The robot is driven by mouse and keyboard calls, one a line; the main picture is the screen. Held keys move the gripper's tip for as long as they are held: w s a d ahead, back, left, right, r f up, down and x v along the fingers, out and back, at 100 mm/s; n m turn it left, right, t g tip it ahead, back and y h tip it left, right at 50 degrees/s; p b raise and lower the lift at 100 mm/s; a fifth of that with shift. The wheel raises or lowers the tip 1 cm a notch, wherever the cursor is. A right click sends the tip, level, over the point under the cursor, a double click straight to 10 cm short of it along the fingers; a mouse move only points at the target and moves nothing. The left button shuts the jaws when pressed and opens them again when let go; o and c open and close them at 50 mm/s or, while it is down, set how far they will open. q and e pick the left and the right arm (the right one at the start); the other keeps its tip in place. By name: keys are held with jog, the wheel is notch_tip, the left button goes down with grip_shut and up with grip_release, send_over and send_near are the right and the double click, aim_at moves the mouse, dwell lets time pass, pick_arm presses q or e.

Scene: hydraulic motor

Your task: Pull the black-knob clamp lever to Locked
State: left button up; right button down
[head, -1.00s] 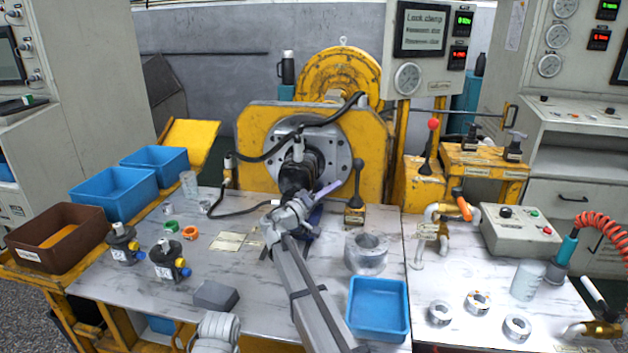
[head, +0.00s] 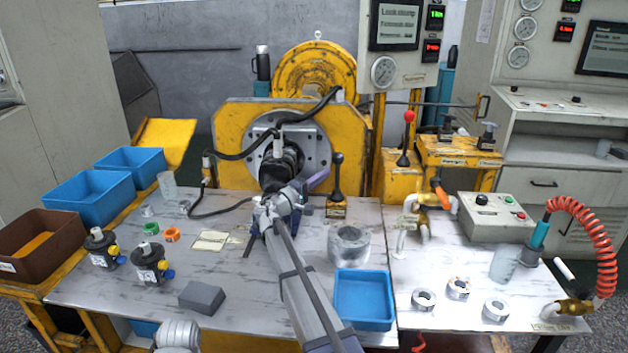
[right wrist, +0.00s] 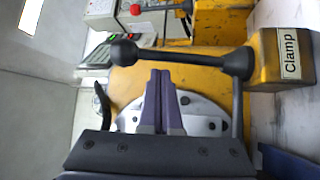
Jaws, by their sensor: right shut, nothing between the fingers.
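The clamp lever stands about upright in the head view, with a black knob (head: 337,158) on a dark rod above a yellow base (head: 336,207). In the right wrist view its knob (right wrist: 124,52) is at upper left, and its rod runs across to the yellow base (right wrist: 268,75) labelled "Clamp". My right gripper (head: 320,178) is just left of the lever in the head view. Its purple fingers (right wrist: 160,78) are pressed together and empty, pointing towards the rod between knob and base. I cannot tell whether they touch it. My left gripper is out of view.
A red-knob lever (head: 405,142) stands further right. The yellow motor stand (head: 225,150) with a black hose is behind my right gripper. A metal ring (head: 348,245) and blue tray (head: 363,300) are on the table in front. The display (head: 396,25) reads "Lock clamp" at its top.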

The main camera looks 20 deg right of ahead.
jog(key=shift+x, duration=1.85)
jog(key=shift+s+a, duration=0.1)
jog(key=shift+s, duration=0.05)
jog(key=s+a+f+b, duration=0.2)
jog(key=s+f, duration=0.1)
jog(key=s, duration=0.1)
jog(key=shift+s+a+b, duration=0.3)
jog(key=shift+f, duration=0.1)
jog(key=b+v, duration=0.1)
jog(key=v, duration=0.6)
jog(key=shift+a, duration=0.4)
jog(key=shift+w, duration=0.15)
